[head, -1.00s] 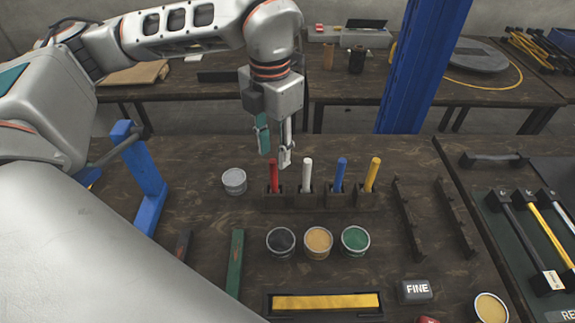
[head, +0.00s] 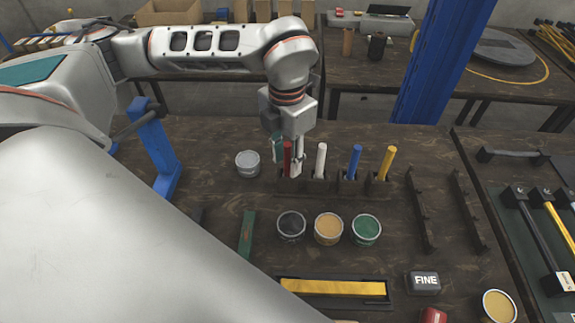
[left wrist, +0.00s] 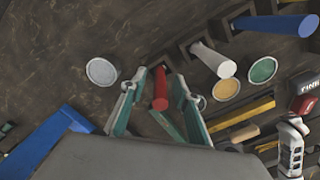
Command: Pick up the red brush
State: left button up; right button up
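The red brush (head: 287,157) stands upright in the first slot of a dark holder (head: 335,185), with its handle up. My left gripper (head: 288,160) is lowered over it, with one finger on each side of the handle. In the left wrist view the red handle (left wrist: 160,92) lies between the two spread fingers (left wrist: 158,95), with a gap visible on both sides. The gripper is open. The brush's lower end is hidden in the holder. A pale jointed part at the right edge of the left wrist view looks like my right gripper (left wrist: 292,146); its finger state is unclear.
White (head: 321,160), blue (head: 354,162) and yellow (head: 387,162) brushes stand to the right in the same holder. A grey-white can (head: 248,164) is close on the left. Black, tan and green paint cans (head: 366,230) stand in front. A blue post (head: 160,160) stands left.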

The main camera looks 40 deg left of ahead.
pick_arm(q)
grip_shut()
notch_tip(320, 180, up, 10)
jog(key=shift+r+p, duration=0.1)
jog(key=shift+p, duration=0.2)
